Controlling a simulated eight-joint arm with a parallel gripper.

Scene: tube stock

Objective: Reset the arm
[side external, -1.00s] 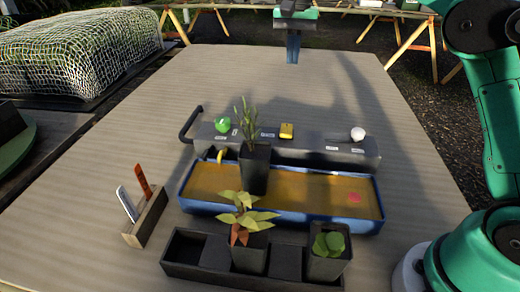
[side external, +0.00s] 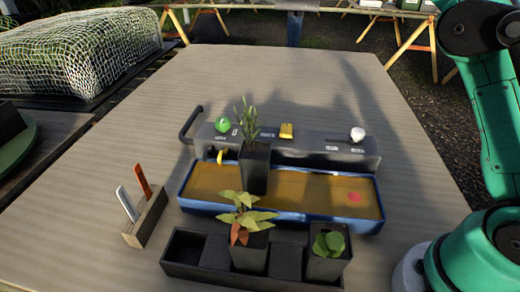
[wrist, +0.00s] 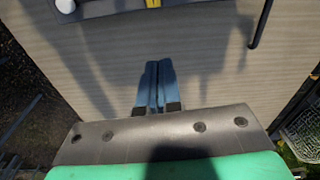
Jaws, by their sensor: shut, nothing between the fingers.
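My gripper (wrist: 157,84) is shut and empty in the wrist view, its two blue fingers side by side over bare table. In the side external view only its blue fingers (side external: 295,28) show at the top edge, beyond the table's far edge in the picture. The rest of it is out of frame. It is apart from all objects on the table (side external: 290,80).
A blue tray (side external: 290,217), potted plants (side external: 255,168) and a wooden holder (side external: 147,222) stand nearer. The far table is clear.

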